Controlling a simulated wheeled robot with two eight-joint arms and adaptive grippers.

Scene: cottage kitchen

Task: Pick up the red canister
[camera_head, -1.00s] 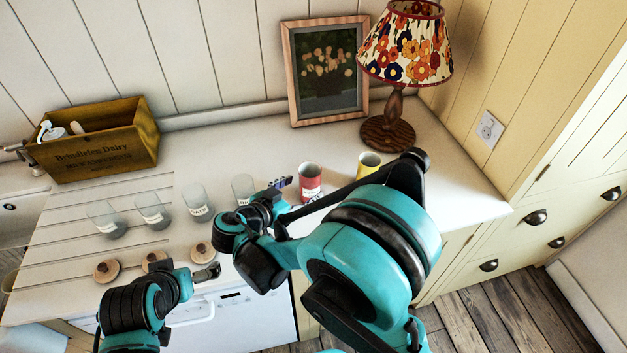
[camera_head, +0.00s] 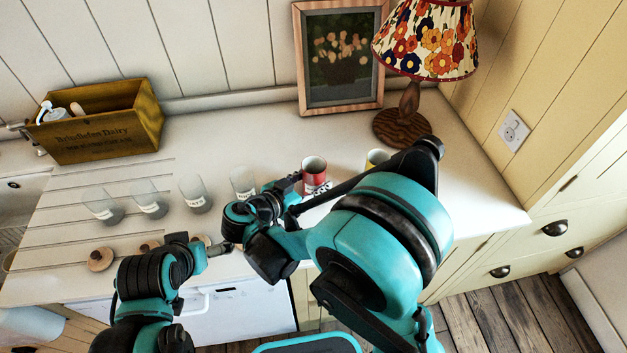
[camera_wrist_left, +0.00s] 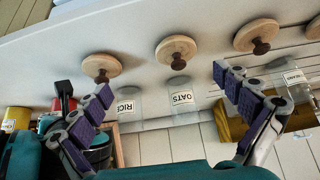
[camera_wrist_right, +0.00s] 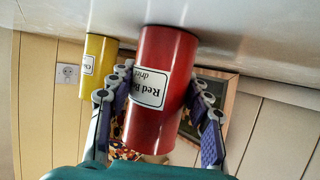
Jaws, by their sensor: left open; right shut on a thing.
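The red canister (camera_head: 314,171) stands upright on the counter in the head view, its lower part hidden by my right arm. In the right wrist view the red canister (camera_wrist_right: 160,75) fills the space between the fingers of my right gripper (camera_wrist_right: 160,115), which is shut on it. The canister has a white label and its base appears to touch the counter. In the head view my right gripper (camera_head: 296,184) is at the canister's left side. My left gripper (camera_wrist_left: 172,110) is open and empty near the wooden lids and glass jars; it also shows in the head view (camera_head: 222,248).
A yellow canister (camera_head: 375,160) stands right of the red one, partly behind my arm. Glass jars (camera_head: 194,194) and round wooden lids (camera_head: 100,259) are on the left. A lamp (camera_head: 402,125), framed picture (camera_head: 298,60) and wooden crate (camera_head: 105,137) stand at the back.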

